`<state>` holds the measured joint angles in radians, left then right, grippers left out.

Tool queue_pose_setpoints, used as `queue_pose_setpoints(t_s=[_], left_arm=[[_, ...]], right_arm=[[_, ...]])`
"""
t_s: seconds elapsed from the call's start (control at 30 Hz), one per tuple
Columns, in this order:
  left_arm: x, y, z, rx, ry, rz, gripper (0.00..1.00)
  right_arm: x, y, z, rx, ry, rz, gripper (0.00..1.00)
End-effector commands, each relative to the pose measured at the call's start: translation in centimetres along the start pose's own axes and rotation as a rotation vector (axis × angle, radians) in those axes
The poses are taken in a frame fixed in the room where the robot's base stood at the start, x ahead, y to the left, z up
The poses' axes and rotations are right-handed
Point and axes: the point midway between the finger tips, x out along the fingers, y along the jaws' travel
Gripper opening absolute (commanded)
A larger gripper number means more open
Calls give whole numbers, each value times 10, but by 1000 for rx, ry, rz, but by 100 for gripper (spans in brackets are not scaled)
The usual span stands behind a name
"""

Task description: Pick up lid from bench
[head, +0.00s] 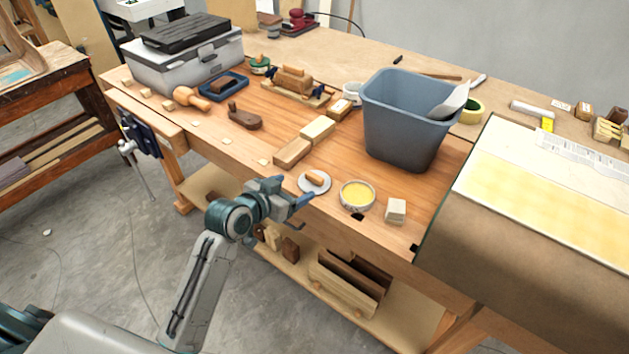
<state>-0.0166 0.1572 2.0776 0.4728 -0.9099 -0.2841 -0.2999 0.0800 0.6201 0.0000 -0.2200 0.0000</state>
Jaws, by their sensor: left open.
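The lid (325,188) looks like a flat, round, pale grey disc near the front edge of the wooden bench (345,235). A small orange-brown wooden piece lies on it or is its knob; I cannot tell which. A round open tin (357,195) with yellow contents stands just right of the lid. My left gripper (295,193) is open and empty at the bench's front edge, just left of the lid. Its two blue fingers point toward the lid, and I see none of the lid between them. My right gripper is not in view.
A pale block (396,211) stands right of the tin. Wooden blocks (293,153) lie behind the lid. A large blue-grey bin (405,120) stands behind the tin. A curved form with a yellowish sheet (545,185) fills the bench's right side. Bare wood lies left of the lid.

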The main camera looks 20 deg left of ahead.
Motion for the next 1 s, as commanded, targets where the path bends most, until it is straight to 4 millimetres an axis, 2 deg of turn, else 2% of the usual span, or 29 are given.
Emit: queue_pose_setpoints(t_s=[0.3,0.53,0.8,1.0], left_arm=[[46,0,-2,-4,2,1,75],[62,0,-5,-3,2,1,75],[97,-1,-6,-3,1,2,75],[105,-1,-4,-2,1,1,75]], right_arm=[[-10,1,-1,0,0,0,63],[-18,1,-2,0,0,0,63],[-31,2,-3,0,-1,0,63],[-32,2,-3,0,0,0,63]])
